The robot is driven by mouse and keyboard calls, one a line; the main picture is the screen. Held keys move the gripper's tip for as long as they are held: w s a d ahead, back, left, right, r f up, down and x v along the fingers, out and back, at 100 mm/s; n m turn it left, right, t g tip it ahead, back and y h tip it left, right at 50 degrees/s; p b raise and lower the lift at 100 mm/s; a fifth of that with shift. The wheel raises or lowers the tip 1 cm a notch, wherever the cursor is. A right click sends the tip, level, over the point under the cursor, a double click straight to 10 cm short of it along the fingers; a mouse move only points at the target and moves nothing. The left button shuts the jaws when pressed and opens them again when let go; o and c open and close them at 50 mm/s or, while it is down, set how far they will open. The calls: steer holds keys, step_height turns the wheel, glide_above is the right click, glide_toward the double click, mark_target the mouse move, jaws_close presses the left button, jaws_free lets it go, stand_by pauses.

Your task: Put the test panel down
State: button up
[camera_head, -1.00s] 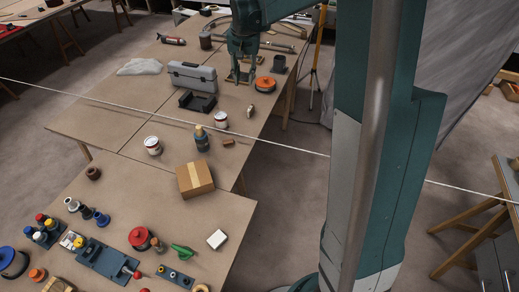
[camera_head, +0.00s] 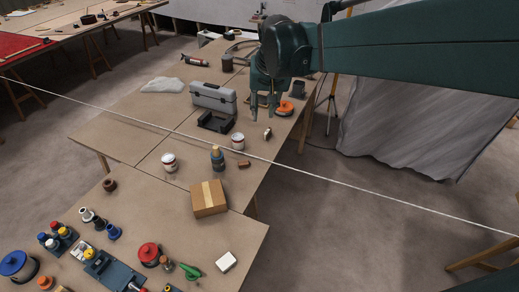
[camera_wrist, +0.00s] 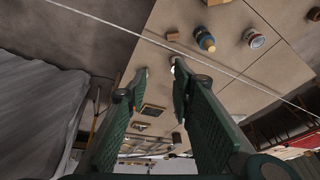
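My gripper (camera_head: 265,115) hangs over the far table near its right edge, fingers pointing down. In the wrist view its two fingers (camera_wrist: 159,70) are spread apart with nothing between them. A flat brown square with a dark border, which looks like the test panel (camera_wrist: 152,110), shows beyond the fingers in the wrist view, apart from them, and seems to lie on the table. In the head view my gripper mostly hides that spot, next to the orange round item (camera_head: 285,108).
A grey toolbox (camera_head: 213,97), a black tray (camera_head: 216,122), two cans (camera_head: 238,141) (camera_head: 169,162) and a bottle (camera_head: 217,158) stand nearby. A white line (camera_head: 330,178) stretches across the scene. Bare tabletop (camera_head: 135,140) lies left.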

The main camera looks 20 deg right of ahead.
steer(key=s+a+f+n+t, duration=0.1)
steer(key=s+a+f+n, duration=0.1)
steer(key=s, duration=0.9)
steer(key=s+a+f+n+t, duration=0.1)
steer(key=s+a+f+t, duration=0.1)
steer(key=s, duration=1)
steer(key=shift+s+a+f+n, duration=0.25)
steer(key=shift+a+f+n, duration=0.15)
steer(key=shift+a, duration=0.4)
